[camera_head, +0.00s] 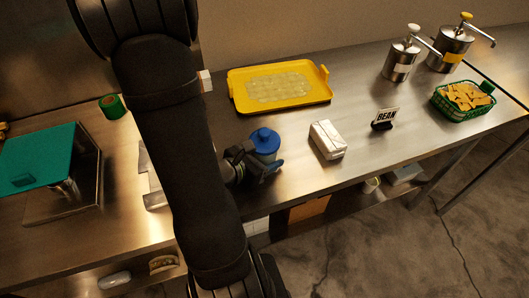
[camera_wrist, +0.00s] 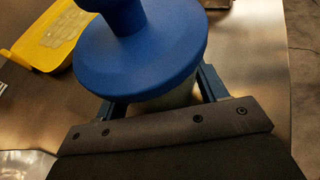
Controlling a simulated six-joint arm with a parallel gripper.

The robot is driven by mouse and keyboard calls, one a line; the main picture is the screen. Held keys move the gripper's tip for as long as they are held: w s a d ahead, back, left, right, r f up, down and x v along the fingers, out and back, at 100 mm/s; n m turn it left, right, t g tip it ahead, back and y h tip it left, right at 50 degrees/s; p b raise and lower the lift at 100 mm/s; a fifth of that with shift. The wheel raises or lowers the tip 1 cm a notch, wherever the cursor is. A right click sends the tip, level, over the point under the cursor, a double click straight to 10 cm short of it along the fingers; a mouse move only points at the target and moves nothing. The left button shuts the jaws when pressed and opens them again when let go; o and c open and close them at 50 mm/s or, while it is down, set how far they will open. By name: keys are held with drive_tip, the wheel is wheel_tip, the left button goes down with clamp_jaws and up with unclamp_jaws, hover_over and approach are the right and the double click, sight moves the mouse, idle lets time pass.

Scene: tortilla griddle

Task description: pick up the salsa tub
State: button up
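The salsa tub looks to be the pale tub with a blue knobbed lid (camera_head: 264,140) on the steel counter, left of centre. In the wrist view its blue lid (camera_wrist: 140,50) fills the upper middle, with a sliver of the pale body below the rim. My gripper (camera_head: 262,166) is low at the tub's near side. In the wrist view its fingers (camera_wrist: 162,97) are spread, one on each side of the tub below the lid. The lid hides most of the body and the fingertips, so I cannot tell whether the fingers touch it. The tub looks upright.
A yellow tray (camera_head: 238,98) lies behind the tub. A white wrapped block (camera_head: 328,140) and a BEAN sign (camera_head: 384,119) stand to the right. Farther right are a green chip basket (camera_head: 464,111) and two pump canisters (camera_head: 401,61). The counter's front edge is close.

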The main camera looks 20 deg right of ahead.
sight(265, 130)
drive_tip(key=c, duration=0.6)
drive_tip(key=shift+r, duration=0.25)
drive_tip(key=shift+r, duration=4.75)
